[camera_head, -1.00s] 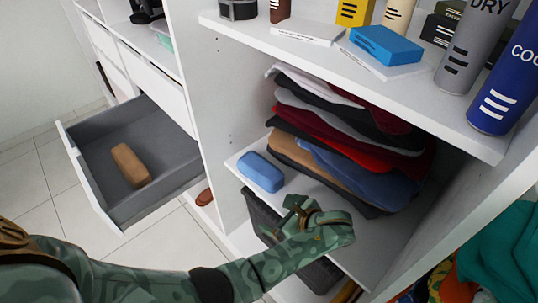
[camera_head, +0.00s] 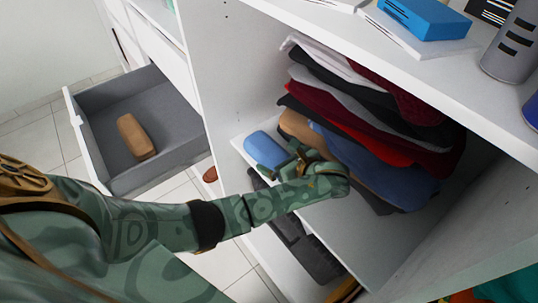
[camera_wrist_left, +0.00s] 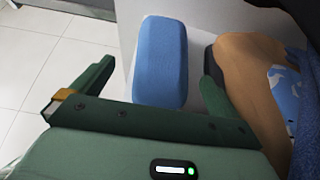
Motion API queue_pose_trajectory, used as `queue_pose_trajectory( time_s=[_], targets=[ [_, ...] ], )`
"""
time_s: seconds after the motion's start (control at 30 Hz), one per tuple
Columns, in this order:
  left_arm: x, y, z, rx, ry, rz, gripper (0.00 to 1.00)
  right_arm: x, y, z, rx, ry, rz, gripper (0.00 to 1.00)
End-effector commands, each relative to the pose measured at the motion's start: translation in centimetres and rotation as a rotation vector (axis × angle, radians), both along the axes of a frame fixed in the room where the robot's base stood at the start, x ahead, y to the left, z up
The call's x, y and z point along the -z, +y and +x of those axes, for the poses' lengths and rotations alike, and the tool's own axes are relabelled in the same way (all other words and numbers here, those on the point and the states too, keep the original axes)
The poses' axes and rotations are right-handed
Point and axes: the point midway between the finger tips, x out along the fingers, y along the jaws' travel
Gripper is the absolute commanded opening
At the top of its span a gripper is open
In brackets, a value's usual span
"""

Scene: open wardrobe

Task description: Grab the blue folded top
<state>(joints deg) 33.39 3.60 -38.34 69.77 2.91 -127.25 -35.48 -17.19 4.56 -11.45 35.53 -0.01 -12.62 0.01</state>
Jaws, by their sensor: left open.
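The blue folded top (camera_head: 392,180) lies low in the stack of folded clothes on the wardrobe shelf, between the tan top (camera_head: 300,128) and a red one. In the left wrist view, blue cloth (camera_wrist_left: 306,130) shows at the right edge, beside the tan cloth (camera_wrist_left: 245,75). My left gripper (camera_head: 308,160) is open and empty at the front left of the stack, just in front of the blue top's near edge and partly covering it. In the wrist view its fingers (camera_wrist_left: 156,72) are spread, with a blue case beyond them. My right gripper is not in view.
The blue case (camera_head: 264,149) lies on the shelf left of the stack. Above is a shelf with a blue box (camera_head: 425,15) and cans. An open grey drawer (camera_head: 180,150) holding a brown case (camera_head: 135,136) juts out at left.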

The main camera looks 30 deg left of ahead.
Motion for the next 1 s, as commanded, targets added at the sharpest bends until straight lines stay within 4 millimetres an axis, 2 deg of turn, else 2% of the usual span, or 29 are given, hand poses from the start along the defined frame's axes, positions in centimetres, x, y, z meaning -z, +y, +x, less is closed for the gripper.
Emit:
queue_pose_trajectory(
  time_s=[0.03,0.1,0.2,0.5,0.6,0.7,1.0],
  targets=[
    [0.8,0.9,0.4,-0.001,0.003,0.005,1.00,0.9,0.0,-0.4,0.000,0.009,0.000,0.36],
    [1.2,2.0,1.0,-0.001,0.003,0.005,1.00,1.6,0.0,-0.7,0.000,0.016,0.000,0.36],
    [1.8,3.1,1.3,0.000,0.005,0.004,1.00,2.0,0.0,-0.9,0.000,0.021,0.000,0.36],
    [1.6,3.7,1.5,0.001,0.002,0.002,1.00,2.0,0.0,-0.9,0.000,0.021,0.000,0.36],
    [1.6,3.7,1.5,0.001,0.002,0.002,0.72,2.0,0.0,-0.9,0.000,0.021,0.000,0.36],
    [1.7,3.7,1.5,0.001,0.003,0.002,0.49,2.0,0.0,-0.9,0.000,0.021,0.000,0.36],
    [1.5,3.7,1.5,0.001,0.002,0.003,0.49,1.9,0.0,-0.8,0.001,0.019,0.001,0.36]
  ],
)
